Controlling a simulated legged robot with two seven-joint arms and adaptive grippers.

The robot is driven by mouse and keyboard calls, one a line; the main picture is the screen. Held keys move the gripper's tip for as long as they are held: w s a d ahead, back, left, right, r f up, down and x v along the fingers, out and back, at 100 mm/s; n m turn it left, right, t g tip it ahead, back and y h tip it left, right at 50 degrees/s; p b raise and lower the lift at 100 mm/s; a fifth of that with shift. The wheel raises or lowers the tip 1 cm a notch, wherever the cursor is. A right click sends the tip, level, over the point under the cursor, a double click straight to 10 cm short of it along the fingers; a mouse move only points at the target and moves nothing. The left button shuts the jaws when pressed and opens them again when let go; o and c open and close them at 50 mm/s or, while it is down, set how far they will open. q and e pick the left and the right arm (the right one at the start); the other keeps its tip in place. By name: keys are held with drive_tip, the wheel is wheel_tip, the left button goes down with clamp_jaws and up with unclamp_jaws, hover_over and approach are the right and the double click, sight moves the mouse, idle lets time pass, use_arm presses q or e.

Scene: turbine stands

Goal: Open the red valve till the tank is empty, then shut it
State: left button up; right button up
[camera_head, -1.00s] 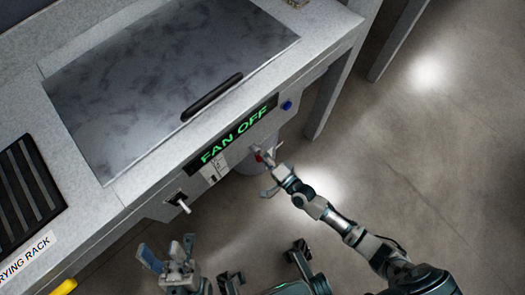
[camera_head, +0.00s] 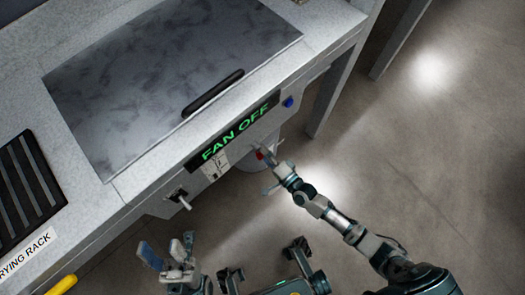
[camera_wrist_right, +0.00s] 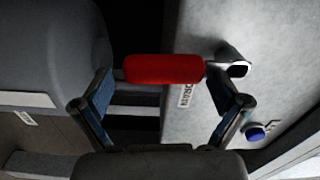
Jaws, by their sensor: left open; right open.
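The red valve handle (camera_wrist_right: 165,69) lies crosswise between the open fingers of my right gripper (camera_wrist_right: 165,105) in the right wrist view, near the fingertips. In the head view only a small bit of the red valve (camera_head: 260,155) shows, at the right gripper (camera_head: 268,170) under the front of the bench. I cannot tell whether the fingers touch it. A grey rounded body, perhaps the tank (camera_wrist_right: 50,55), fills the left of the wrist view; its contents are hidden. My left gripper (camera_head: 165,252) is open and empty in front of the bench.
The bench has a dark lid (camera_head: 165,85) with a black handle (camera_head: 212,92). Its front carries a FAN OFF display (camera_head: 232,132), a blue button (camera_head: 288,102) and a lever switch (camera_head: 180,198). A drying rack (camera_head: 25,185) is at left. Floor at right is clear.

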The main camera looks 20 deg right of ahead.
drive_tip(key=v, duration=1.2)
drive_tip(key=shift+w, duration=0.1)
